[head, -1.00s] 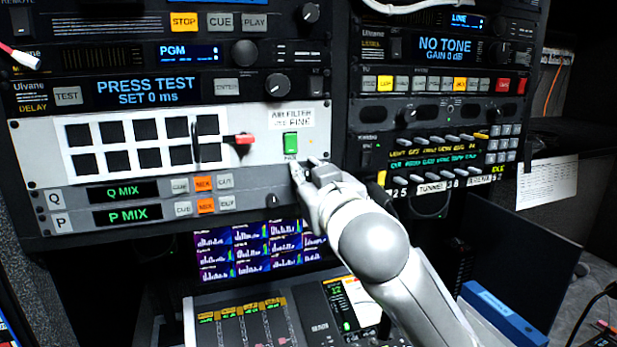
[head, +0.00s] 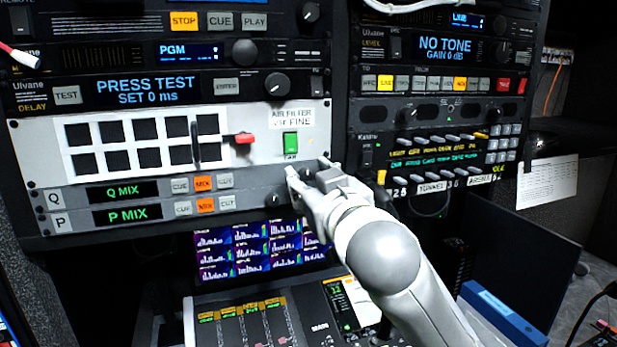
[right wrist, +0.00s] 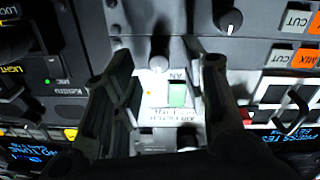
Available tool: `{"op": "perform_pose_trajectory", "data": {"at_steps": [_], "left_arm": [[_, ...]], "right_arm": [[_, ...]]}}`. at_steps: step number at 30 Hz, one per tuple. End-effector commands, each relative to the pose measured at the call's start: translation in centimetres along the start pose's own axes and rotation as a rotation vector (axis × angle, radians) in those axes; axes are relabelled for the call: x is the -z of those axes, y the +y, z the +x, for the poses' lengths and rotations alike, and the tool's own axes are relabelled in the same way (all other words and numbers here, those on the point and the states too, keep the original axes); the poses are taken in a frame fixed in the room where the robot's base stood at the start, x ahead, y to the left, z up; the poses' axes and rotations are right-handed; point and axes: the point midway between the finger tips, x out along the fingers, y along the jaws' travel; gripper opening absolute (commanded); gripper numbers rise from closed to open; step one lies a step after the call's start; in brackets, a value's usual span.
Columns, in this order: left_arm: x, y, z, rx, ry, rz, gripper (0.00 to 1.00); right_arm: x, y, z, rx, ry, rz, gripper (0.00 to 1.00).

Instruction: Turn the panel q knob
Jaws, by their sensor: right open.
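The panel Q row (head: 148,193) has a "Q MIX" display and buttons. A dark round knob (right wrist: 160,66) shows in the right wrist view between my right fingers, beside the green fan switch; it seems in line with the Q row, but no label on it is readable. My right gripper (head: 308,172) is open in front of this part of the panel and hides that knob in the head view. In the wrist view its fingers (right wrist: 160,80) stand on either side of the knob, with contact not clear. My left gripper is not in view.
The P row's knob (head: 272,200) is close left of my gripper; it also shows in the wrist view (right wrist: 230,20). The green fan switch (head: 290,144) is just above. A red-tipped lever (head: 243,138) sticks out further left. Screens and a mixing desk (head: 260,318) lie below.

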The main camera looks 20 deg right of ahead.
Motion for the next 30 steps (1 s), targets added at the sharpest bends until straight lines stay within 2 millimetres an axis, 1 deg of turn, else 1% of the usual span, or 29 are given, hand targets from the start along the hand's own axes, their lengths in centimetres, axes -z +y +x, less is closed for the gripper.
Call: {"op": "perform_pose_trajectory", "data": {"at_steps": [1,6,9,12,16,30], "left_arm": [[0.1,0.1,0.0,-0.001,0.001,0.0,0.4],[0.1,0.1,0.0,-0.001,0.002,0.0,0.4],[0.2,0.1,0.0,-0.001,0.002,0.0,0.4],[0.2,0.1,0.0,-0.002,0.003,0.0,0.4],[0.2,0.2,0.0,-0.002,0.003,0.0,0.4],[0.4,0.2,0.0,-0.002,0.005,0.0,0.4]], "right_arm": [[0.0,0.0,-0.8,0.001,0.002,0.0,0.4],[0.0,0.0,-3.4,0.001,0.002,0.0,0.4],[0.0,0.0,-4.5,0.001,0.001,0.001,0.4],[0.0,0.0,-5.2,0.001,0.0,0.001,0.4],[-0.1,0.0,-5.5,0.0,-0.001,0.001,0.4],[0.0,0.0,-5.4,0.0,-0.001,0.0,0.4]]}}
